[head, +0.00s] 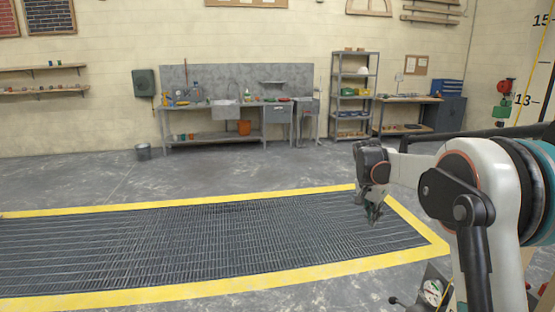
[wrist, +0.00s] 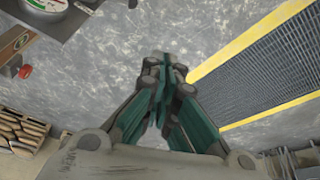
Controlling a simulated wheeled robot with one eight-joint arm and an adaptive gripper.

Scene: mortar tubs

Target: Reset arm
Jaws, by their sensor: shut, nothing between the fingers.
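My arm (head: 487,170) reaches in from the right side of the head view, with its wrist bent down. My gripper (head: 373,215) hangs at its end, in front of the right part of the floor grating. In the wrist view my gripper (wrist: 163,65) points down towards bare grey floor. Its fingers are drawn together at the tips, and nothing shows between them.
A floor grating (head: 200,240) with a yellow border lies ahead. Stacked sacks (wrist: 20,132) show at the wrist view's lower left. Grey floor around the grating is clear.

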